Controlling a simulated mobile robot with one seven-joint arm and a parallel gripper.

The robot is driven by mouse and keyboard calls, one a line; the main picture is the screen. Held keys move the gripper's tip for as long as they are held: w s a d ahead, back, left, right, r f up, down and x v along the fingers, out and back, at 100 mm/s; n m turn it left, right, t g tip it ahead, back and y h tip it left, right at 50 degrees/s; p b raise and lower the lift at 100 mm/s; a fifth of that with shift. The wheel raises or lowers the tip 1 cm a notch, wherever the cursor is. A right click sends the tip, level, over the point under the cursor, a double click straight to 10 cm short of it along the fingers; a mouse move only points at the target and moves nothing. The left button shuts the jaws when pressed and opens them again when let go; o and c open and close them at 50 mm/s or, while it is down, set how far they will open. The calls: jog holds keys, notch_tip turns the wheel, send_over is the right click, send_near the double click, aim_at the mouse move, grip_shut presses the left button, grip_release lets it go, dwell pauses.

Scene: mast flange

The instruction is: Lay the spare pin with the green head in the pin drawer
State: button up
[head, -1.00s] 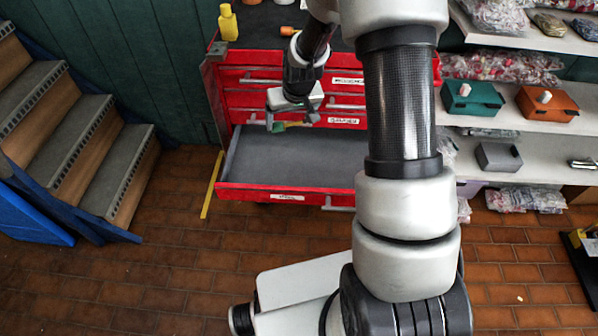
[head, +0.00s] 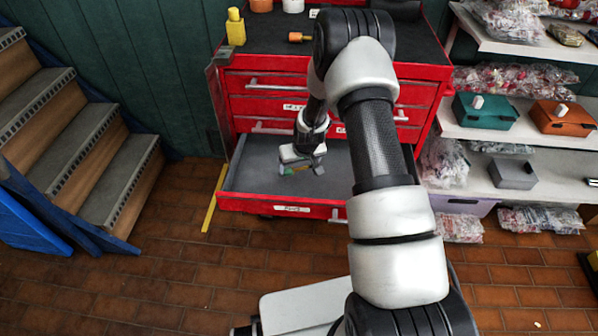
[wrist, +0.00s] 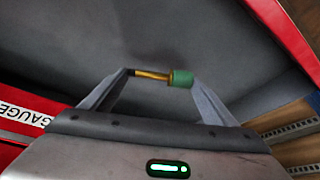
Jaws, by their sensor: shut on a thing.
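The spare pin (wrist: 160,76) has a green head and a brass-coloured shank, and it lies crosswise between my gripper's fingers in the wrist view. My gripper (head: 302,170) is shut on the pin, which shows only as a small green and yellow patch in the head view. The open pin drawer (head: 235,180) is the pulled-out lower drawer of the red cabinet, with a grey, bare floor. My gripper is over or inside this drawer. The gap between pin and drawer floor (wrist: 190,35) cannot be told.
The red cabinet (head: 270,83) has shut drawers above the open one. A yellow bottle (head: 236,30) and an orange-headed item (head: 297,37) stand or lie on its top. Shelves with boxes (head: 486,111) are at right, wooden steps (head: 105,185) at left.

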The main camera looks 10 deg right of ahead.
jog(key=shift+f, duration=1.3)
jog(key=shift+f+b, duration=0.2)
jog(key=shift+b, duration=0.1)
jog(key=o, duration=1.1)
